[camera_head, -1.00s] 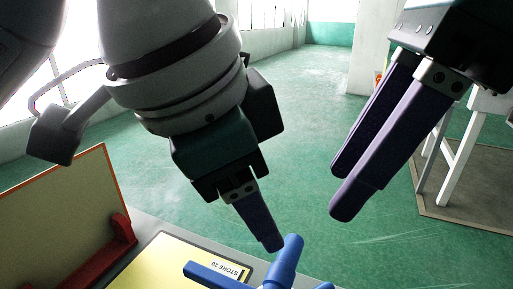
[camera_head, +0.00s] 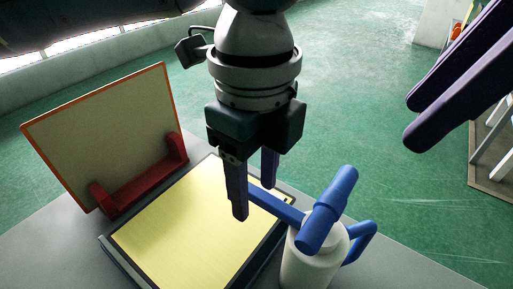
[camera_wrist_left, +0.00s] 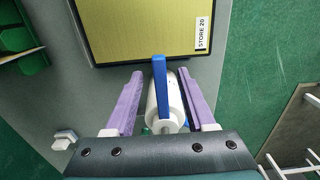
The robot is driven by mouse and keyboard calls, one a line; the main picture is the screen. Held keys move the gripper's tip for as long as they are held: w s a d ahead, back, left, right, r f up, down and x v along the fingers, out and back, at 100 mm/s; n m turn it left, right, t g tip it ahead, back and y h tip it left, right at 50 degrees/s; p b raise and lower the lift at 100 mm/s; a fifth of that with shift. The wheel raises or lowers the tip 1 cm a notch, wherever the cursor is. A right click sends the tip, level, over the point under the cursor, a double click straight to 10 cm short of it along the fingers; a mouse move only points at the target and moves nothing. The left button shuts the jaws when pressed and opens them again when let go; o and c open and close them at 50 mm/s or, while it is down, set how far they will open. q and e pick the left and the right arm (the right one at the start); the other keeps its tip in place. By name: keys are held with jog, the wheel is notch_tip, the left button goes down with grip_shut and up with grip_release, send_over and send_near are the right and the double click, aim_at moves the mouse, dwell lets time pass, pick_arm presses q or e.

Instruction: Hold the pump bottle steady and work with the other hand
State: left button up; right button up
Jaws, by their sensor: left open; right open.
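The pump bottle (camera_head: 310,262) stands upright at the table's near edge, with a white body, a blue pump top and a blue side handle. Its lower part is cut off by the frame. My left gripper (camera_head: 254,198) points down, open, just left of the bottle's top in the head view. In the left wrist view the bottle (camera_wrist_left: 173,100) and its blue spout lie between the two spread purple fingers, with gaps visible. I cannot tell the finger height against the bottle. My right gripper (camera_head: 414,125) is open and empty at the upper right, away from the bottle.
A yellow-surfaced tray (camera_head: 185,235) lies left of the bottle; its STORE 20 label (camera_wrist_left: 203,33) shows in the left wrist view. A framed board (camera_head: 105,135) stands in a red holder (camera_head: 140,180) behind it. Green floor lies beyond the table.

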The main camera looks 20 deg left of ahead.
pick_arm(q)
jog(key=shift+f, duration=0.95)
jog(key=shift+c, duration=0.2)
grip_shut()
dwell(0.6)
